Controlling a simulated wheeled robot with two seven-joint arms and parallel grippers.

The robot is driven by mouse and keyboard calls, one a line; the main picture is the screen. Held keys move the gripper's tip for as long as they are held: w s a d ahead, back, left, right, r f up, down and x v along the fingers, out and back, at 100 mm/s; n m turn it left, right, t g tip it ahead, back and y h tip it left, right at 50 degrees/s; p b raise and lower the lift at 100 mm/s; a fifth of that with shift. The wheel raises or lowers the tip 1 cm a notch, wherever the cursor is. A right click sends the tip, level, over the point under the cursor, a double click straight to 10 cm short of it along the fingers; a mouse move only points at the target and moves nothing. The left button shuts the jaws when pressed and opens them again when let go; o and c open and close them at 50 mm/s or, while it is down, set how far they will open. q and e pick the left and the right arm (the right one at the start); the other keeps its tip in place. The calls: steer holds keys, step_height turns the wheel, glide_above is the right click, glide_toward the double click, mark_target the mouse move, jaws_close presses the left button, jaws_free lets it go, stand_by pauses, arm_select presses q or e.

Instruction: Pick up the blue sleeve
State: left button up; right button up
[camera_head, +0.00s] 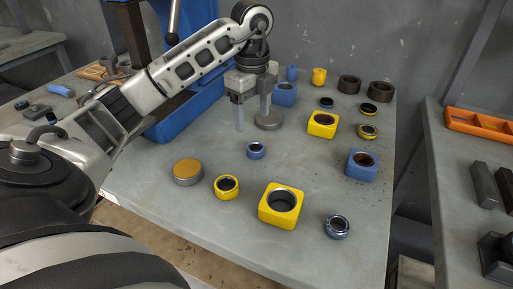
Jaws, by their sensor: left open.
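My left gripper (252,118) is open and points down over the back part of the table, with nothing seen between its fingers. A small upright blue cylinder (292,73), which looks like the blue sleeve, stands at the back, to the right of and beyond the gripper. A blue block (284,97) stands in front of it, close to the gripper's right side. Two blue-rimmed rings lie nearer: a small one (256,151) in front of the gripper and a larger one (337,227) at the front right. My right gripper is not in view.
A blue press (190,115) stands at left behind my arm. Yellow blocks (282,206) (321,125), another blue block (362,165), dark rings (349,86), a yellow cylinder (319,76) and a tan-topped disc (187,172) are spread over the grey table (150,215). An orange tray (480,124) is at right.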

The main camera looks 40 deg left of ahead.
mark_target(256, 142)
arm_select(q)
step_height(256, 142, down, 3)
steer(key=shift+f, duration=0.2)
steer(key=shift+w+d+f, duration=0.1)
steer(key=shift+d+f, duration=0.05)
steer(key=shift+f, duration=1.25)
steer(key=shift+w+d+f, duration=0.1)
steer(key=shift+f, duration=1.25)
steer(key=c, duration=1.1)
steer(key=shift+r, duration=0.1)
steer(key=shift+c, duration=0.3)
